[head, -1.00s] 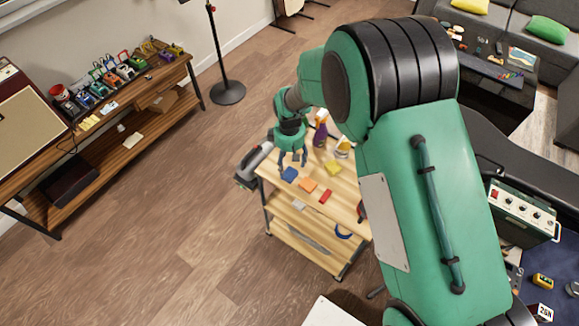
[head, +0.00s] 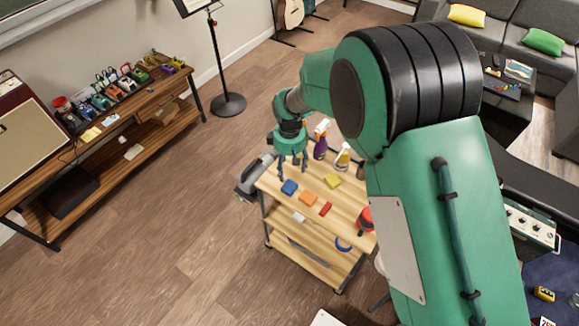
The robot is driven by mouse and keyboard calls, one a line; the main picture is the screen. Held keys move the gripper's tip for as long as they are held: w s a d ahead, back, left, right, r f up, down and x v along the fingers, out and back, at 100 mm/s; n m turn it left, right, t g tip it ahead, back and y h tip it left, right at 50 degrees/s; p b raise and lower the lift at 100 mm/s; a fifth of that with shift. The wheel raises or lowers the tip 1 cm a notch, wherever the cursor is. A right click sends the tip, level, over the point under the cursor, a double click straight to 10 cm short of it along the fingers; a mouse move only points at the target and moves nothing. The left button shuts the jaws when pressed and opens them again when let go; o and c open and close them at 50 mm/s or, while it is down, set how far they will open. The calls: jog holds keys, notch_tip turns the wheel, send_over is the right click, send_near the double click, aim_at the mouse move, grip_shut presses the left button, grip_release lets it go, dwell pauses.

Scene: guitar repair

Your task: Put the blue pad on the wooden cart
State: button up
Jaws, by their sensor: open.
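The blue pad (head: 289,187) lies on the top of the wooden cart (head: 283,208), near its left corner. My gripper (head: 292,166) is open and points down just above and behind the pad, with its fingers spread. It looks apart from the pad, though the small view leaves the exact gap unclear. The cart has a pale wooden top and a lower shelf.
On the cart top are an orange pad (head: 308,197), a red block (head: 325,209), a yellow pad (head: 332,181), spray bottles (head: 320,140) and a red item (head: 366,219). A grey tool (head: 255,175) is beside the cart. Floor to the left is clear.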

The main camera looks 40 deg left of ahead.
dwell(0.4)
jog(key=w+d+r+m+t, duration=0.1)
jog(key=w+d+r+m, duration=0.15)
jog(key=d+r, duration=0.5)
jog(key=w+d+r+m, duration=0.2)
jog(key=w+d+r, duration=0.1)
jog(key=d+r, duration=0.5)
jog(key=s+d+r+m+t+y, duration=0.1)
jog(key=d+r+m, duration=0.3)
jog(key=d+r, duration=1.1)
jog(key=s+d+r+m+t, duration=0.1)
jog(key=s+d+r+m, duration=0.2)
jog(key=d, duration=0.5)
jog(key=s+d+r+m+t, duration=0.1)
jog(key=s+d+r, duration=0.2)
jog(key=s+d, duration=0.35)
jog(key=s+d+r+m+t+h, duration=0.1)
jog(key=s+d+m, duration=0.4)
jog(key=s+d, duration=0.7)
jog(key=shift+d+r+t, duration=0.25)
jog(key=shift+r+t, duration=0.05)
jog(key=shift+r, duration=0.05)
